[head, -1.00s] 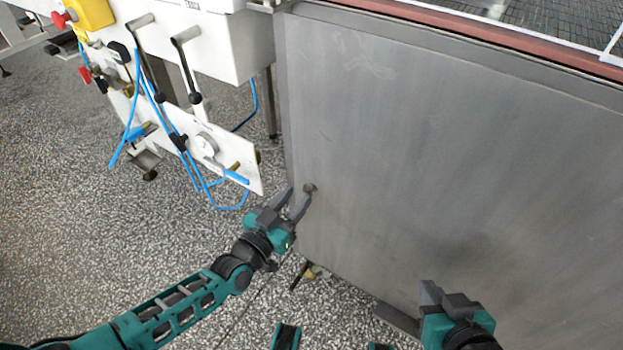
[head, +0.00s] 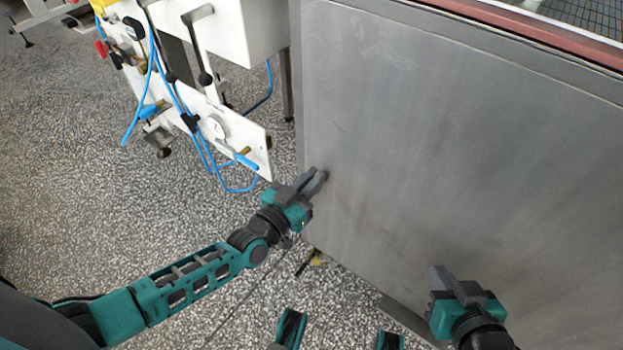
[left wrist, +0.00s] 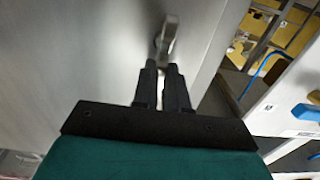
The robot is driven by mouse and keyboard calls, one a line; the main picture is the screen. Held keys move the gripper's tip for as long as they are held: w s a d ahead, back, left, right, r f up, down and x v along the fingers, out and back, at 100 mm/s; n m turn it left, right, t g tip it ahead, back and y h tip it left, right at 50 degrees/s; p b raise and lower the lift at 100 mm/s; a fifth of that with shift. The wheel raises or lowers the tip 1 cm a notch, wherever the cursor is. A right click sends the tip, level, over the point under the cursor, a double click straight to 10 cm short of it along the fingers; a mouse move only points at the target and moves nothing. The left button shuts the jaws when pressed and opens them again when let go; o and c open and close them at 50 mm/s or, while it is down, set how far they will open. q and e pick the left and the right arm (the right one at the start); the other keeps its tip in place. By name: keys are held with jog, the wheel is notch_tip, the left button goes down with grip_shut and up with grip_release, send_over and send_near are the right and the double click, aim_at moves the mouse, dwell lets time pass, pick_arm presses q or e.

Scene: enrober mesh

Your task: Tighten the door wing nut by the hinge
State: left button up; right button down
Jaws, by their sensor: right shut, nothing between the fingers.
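The door wing nut (head: 325,174) is a small grey piece on the grey metal door (head: 450,150), near its left edge. It also shows in the left wrist view (left wrist: 168,35), just beyond and between the fingertips. My left gripper (head: 318,180) is at the nut, its fingers close together with a narrow gap; in the left wrist view (left wrist: 162,68) they appear shut on the nut's near wing. The fingers partly hide the nut in the head view. My right gripper (head: 438,280) is shut and empty, low in front of the door.
To the left stands a white machine frame with a white plate (head: 240,135), levers and blue hoses (head: 205,150). A reddish rail (head: 500,30) runs along the door's top. The speckled floor (head: 100,200) at left is open.

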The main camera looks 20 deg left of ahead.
pick_arm(q)
grip_shut()
pick_arm(e)
jog(key=shift+s+f, duration=0.2)
jog(key=shift+r, duration=0.1)
